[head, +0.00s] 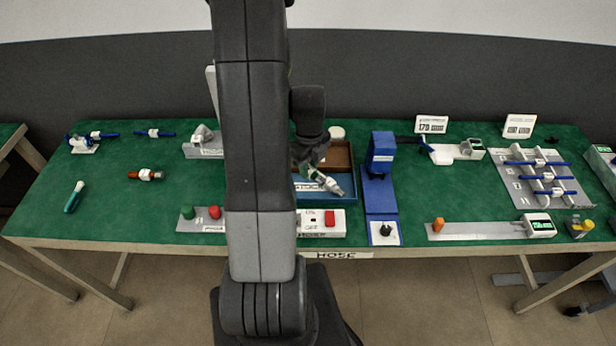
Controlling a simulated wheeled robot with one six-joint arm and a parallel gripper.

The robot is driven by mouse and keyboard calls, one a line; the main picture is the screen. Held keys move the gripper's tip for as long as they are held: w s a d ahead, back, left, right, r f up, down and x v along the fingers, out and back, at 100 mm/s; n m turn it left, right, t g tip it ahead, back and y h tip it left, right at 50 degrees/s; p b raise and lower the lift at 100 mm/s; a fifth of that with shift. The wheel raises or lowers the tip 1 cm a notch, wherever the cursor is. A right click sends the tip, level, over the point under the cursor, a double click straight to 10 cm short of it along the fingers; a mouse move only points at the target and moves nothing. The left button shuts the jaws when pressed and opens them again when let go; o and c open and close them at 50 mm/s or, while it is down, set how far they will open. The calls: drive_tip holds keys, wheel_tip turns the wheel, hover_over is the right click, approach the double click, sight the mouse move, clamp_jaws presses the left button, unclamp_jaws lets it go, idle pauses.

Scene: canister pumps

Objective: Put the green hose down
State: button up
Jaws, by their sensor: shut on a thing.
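My gripper (322,171) points down over the blue tray (312,203) near the middle of the bench. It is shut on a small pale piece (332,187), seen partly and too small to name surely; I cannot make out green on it. A green rod-like thing (74,197) lies on the left of the green bench top, well away from my gripper. I cannot tell whether it is a hose. My arm hides part of the bench between the left blocks and the tray.
A brown tray (338,153) is behind the blue one. A white box with a red button (329,217) stands in front, and a blue stand (381,185) to the right. A red hose (146,175) lies left. A grey rack (543,180) holds blue hoses. The left bench has free room.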

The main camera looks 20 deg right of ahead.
sight(309, 187)
drive_tip(key=shift+f, duration=2.7)
drive_tip(key=shift+f, duration=0.15)
drive_tip(key=o, duration=0.5)
drive_tip(key=shift+f, duration=0.1)
drive_tip(key=shift+o, duration=0.9)
drive_tip(key=shift+r, duration=0.25)
wheel_tip(309, 187, up, 12)
drive_tip(key=shift+b, duration=0.3)
